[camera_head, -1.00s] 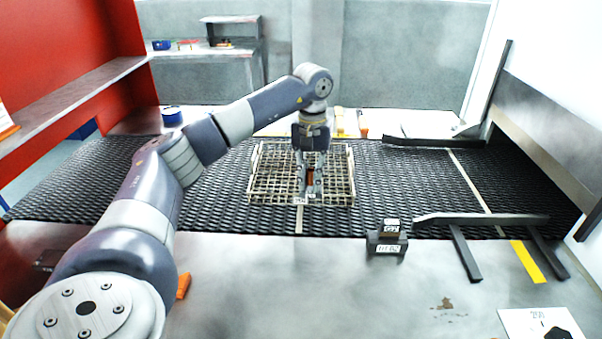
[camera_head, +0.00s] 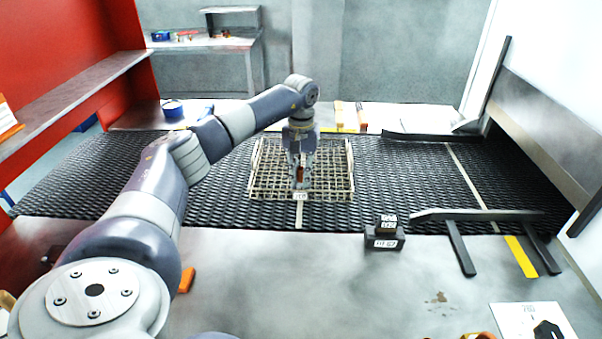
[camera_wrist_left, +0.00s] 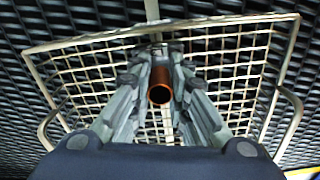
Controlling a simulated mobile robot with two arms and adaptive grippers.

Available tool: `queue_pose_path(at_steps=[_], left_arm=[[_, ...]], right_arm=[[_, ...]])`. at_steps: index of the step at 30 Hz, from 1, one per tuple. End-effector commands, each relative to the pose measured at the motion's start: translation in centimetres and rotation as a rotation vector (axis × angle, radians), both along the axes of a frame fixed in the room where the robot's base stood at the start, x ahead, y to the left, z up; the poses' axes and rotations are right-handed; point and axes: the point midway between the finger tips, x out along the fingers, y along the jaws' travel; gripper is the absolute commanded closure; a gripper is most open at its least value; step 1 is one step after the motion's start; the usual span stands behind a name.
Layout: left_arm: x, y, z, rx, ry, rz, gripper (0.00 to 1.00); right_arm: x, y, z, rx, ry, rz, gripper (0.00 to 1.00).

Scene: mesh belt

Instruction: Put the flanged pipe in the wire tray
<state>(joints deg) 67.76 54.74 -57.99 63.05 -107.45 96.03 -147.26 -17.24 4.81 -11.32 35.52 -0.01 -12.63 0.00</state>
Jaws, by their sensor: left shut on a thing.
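The flanged pipe (camera_wrist_left: 160,84) is a copper-brown tube seen nearly end-on in the left wrist view, between the fingers of my left gripper (camera_wrist_left: 158,80). In the head view the pipe (camera_head: 300,174) is a small brown patch between the fingertips. My left gripper (camera_head: 300,178) is shut on it and points down over the wire tray (camera_head: 335,190). The tray is a pale wire grid on the black mesh belt, and its rim (camera_wrist_left: 80,40) frames the wrist view. I cannot tell whether the pipe touches the tray floor. My right gripper is not in view.
A dark block with a label (camera_head: 384,242) stands on the near grey bench, right of the tray. A dark guide rail (camera_head: 475,215) stands to its right. A red frame with a shelf (camera_head: 75,85) bounds the left side. The belt (camera_head: 400,180) right of the tray is clear.

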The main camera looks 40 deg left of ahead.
Motion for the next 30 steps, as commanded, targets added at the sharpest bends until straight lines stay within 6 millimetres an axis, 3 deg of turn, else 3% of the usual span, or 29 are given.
queue_pose_path(at_steps=[2, 3, 5, 6, 19, 30], left_arm=[[0.0, 0.0, -0.2, 0.000, -0.001, 0.000, 1.00], [0.0, 0.0, -0.3, 0.000, 0.000, 0.000, 0.79], [0.0, 0.0, -0.2, 0.000, 0.000, 0.000, 0.66], [0.0, 0.0, -0.2, 0.000, 0.000, 0.000, 0.64], [0.1, 0.0, 0.8, 0.000, -0.004, 0.000, 0.64], [0.1, 0.0, 8.3, -0.001, -0.005, 0.000, 0.64]], right_arm=[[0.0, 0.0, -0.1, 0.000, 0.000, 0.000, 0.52], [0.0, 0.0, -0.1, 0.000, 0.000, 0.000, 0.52], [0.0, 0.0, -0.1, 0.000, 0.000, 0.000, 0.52], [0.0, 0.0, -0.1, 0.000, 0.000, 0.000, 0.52], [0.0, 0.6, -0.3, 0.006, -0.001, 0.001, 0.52], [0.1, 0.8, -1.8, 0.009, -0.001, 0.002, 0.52]])
